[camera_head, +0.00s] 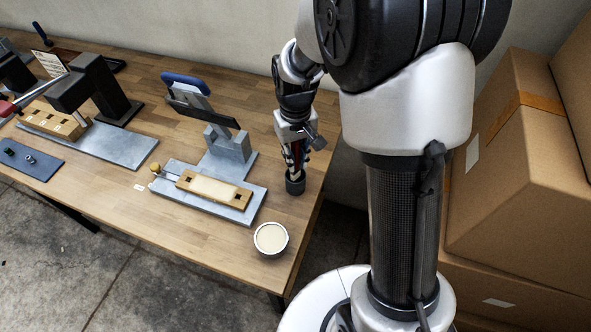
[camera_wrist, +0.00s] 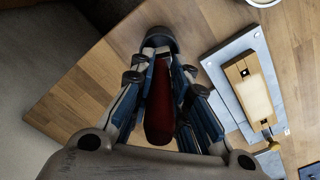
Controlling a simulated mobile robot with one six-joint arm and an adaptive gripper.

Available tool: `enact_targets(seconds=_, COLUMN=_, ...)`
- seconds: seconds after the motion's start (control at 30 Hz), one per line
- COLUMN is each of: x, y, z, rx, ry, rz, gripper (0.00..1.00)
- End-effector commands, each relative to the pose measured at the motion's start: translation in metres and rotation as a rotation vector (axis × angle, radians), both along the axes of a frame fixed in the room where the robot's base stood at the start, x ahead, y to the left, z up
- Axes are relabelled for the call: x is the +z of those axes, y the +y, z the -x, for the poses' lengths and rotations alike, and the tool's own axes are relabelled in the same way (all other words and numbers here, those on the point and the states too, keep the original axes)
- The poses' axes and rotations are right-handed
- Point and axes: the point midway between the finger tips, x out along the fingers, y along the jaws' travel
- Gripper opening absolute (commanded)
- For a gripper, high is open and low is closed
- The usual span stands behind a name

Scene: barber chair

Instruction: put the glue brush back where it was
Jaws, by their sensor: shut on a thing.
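My gripper (camera_head: 294,155) points down near the right edge of the workbench. In the wrist view, my gripper (camera_wrist: 165,65) is shut on the glue brush (camera_wrist: 160,108), whose dark red handle shows between the fingers. A small dark round cup (camera_head: 295,187) is directly below the fingertips; it also shows just beyond them in the wrist view (camera_wrist: 160,36). The brush's lower end is hidden, so I cannot tell whether it is inside the cup. A white bowl of cream-coloured glue (camera_head: 271,239) stands at the bench's front right corner.
A grey metal fixture (camera_head: 258,200) holding a pale wooden block (camera_head: 214,190) is left of my gripper. A clamp with a blue handle (camera_head: 186,82) stands behind it. Other tools stand farther left. Cardboard boxes (camera_head: 515,185) are stacked at right, off the bench (camera_head: 110,190).

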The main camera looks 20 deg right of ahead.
Motion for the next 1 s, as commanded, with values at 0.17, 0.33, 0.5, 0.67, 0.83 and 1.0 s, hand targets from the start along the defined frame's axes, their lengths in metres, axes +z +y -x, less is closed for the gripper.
enact_targets(seconds=0.17, x=-0.012, y=0.0, z=0.0, rx=0.0, ry=0.001, rz=0.0, gripper=0.0)
enact_targets(seconds=0.33, x=-0.039, y=0.0, z=0.0, rx=0.0, ry=0.002, rz=0.0, gripper=0.0)
enact_targets(seconds=0.5, x=-0.048, y=0.0, z=-0.001, rx=0.0, ry=-0.002, rz=0.0, gripper=0.0)
enact_targets(seconds=0.67, x=-0.047, y=0.0, z=0.0, rx=0.0, ry=-0.001, rz=0.0, gripper=0.0)
enact_targets(seconds=0.83, x=-0.05, y=0.0, z=0.0, rx=0.0, ry=-0.001, rz=0.0, gripper=0.18)
enact_targets(seconds=1.0, x=-0.05, y=0.0, z=0.0, rx=0.0, ry=-0.001, rz=0.0, gripper=0.29)
